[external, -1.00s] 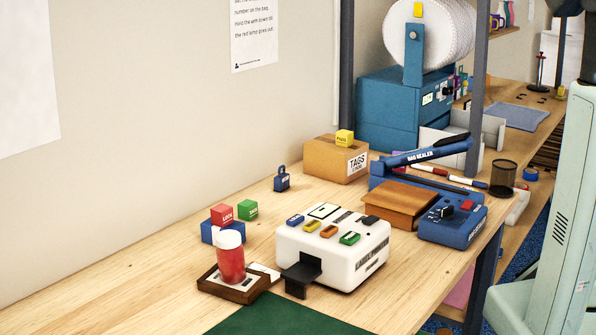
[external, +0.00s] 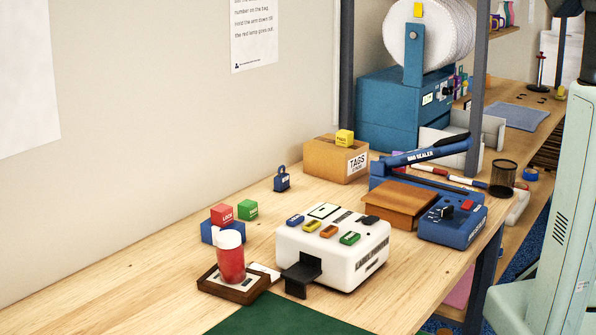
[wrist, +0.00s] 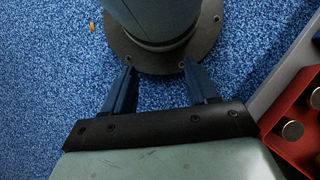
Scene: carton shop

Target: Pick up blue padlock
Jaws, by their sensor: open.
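The blue padlock (external: 282,182) stands upright on the wooden table near the wall, left of the cardboard tags box. Its shackle points up and a small pale label shows on its body. My gripper (wrist: 163,85) shows only in the wrist view. Its two blue fingers are apart with nothing between them, above blue carpet and beside the round foot of my own base. The padlock is out of sight in the wrist view, and my gripper is out of sight in the external view.
The tags box (external: 330,165) stands right of the padlock, with a yellow block (external: 344,137) on top. A green block (external: 247,209), red block (external: 221,214) and white labelling machine (external: 318,262) stand nearer. A red drawer (wrist: 296,128) with round things is at the wrist view's right.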

